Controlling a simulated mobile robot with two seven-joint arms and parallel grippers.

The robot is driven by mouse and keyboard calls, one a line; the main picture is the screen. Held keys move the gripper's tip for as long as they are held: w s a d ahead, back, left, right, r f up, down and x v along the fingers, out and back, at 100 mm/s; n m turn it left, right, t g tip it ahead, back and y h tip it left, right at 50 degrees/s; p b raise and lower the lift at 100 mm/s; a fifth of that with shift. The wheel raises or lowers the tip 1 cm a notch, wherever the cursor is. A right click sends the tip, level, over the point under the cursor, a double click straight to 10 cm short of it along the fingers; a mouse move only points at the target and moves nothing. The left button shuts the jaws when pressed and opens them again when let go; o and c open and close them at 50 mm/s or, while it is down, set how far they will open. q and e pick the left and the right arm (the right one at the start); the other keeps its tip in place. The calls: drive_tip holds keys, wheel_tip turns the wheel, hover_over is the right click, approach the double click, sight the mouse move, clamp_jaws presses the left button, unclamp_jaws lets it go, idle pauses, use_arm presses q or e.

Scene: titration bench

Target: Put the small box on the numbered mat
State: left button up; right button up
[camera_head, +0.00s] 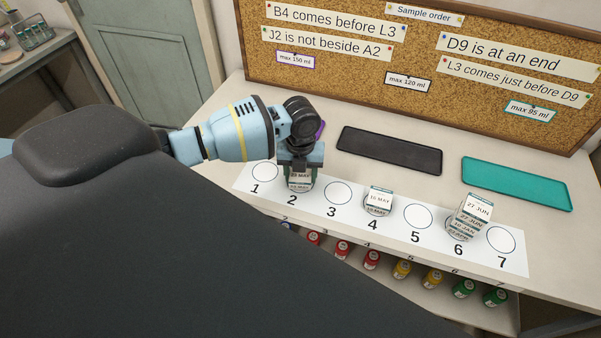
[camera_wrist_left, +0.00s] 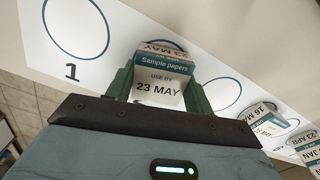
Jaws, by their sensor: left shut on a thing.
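The numbered mat (camera_head: 347,213) is a white strip with circles 1 to 7. My left gripper (camera_head: 299,171) is over circle 2 and shut on a small white and teal box (camera_head: 299,183). In the left wrist view the box (camera_wrist_left: 160,82) reads "Sample papers, use by 23 MAY" and sits between the green fingers (camera_wrist_left: 158,88). It is at circle 2; I cannot tell whether its underside touches the mat. A box marked 16 MAY (camera_head: 379,199) stands at circle 4. Stacked boxes, the top one marked 27 JUN (camera_head: 477,207), stand at circle 6. My right gripper is not in view.
A black tray (camera_head: 389,150) and a teal tray (camera_head: 516,184) lie behind the mat. A cork board (camera_head: 420,60) with notes stands at the back. Several coloured-lidded bottles (camera_head: 403,268) stand below the front edge. Circles 1, 3, 5 and 7 are clear.

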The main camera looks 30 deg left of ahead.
use_arm(q)
drive_tip(key=shift+f, duration=0.2)
drive_tip(key=o, duration=1)
drive_tip(key=shift+r, duration=0.1)
wheel_tip(320, 180, up, 12)
drive_tip(key=shift+r+p, duration=0.1)
drive_tip(key=shift+p, duration=0.2)
